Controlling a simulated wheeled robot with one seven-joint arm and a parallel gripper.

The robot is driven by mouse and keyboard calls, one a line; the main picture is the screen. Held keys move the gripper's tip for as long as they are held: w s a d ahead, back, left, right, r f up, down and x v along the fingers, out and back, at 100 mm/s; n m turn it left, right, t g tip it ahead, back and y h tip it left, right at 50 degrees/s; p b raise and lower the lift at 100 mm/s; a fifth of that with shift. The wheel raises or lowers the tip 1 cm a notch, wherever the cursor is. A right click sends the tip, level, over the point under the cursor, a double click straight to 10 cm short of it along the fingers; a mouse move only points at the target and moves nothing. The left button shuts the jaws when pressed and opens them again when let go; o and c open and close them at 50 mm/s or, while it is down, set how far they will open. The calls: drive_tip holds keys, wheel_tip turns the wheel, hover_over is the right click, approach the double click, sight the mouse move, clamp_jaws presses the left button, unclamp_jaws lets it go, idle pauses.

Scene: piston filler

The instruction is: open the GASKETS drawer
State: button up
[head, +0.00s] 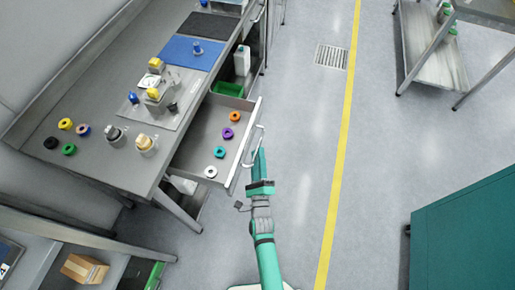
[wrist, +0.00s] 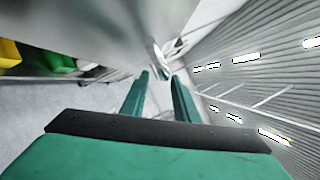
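A grey drawer (head: 252,124) under the workbench stands pulled well out, with several coloured rings inside. No label on it is readable from here. Its pale bar handle (head: 261,136) is on the front face; it also shows in the wrist view (wrist: 160,55). My gripper (head: 259,152) is at the handle, reaching up from below in the head view. In the wrist view, my two green fingers (wrist: 160,80) are apart with a gap between them. The handle's end shows at the fingertips, but contact cannot be told.
The workbench (head: 95,160) holds several rings, a blue mat (head: 190,53) and small fittings. A cardboard box (head: 84,268) is at lower left, a teal cabinet (head: 465,235) at lower right. The floor right of the drawer is clear.

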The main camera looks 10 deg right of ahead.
drive_tip(key=v, duration=0.7)
idle(0.4)
drive_tip(key=s+a+r+n+g, duration=0.1)
drive_tip(key=s+r+n, duration=0.3)
drive_tip(key=s+n, duration=0.4)
drive_tip(key=s+a+r+n+g, duration=0.1)
drive_tip(key=s+r+n+g, duration=0.1)
drive_tip(key=s+r+n, duration=0.3)
drive_tip(key=s+a+r+n+g+y, duration=0.1)
drive_tip(key=s+r+n, duration=0.3)
drive_tip(key=s+n, duration=0.7)
drive_tip(key=shift+s+a+r+n+g, duration=0.25)
drive_tip(key=shift+s+a+n+g, duration=0.3)
drive_tip(key=shift+s, duration=0.65)
drive_tip(key=shift+a, duration=0.1)
idle(3.2)
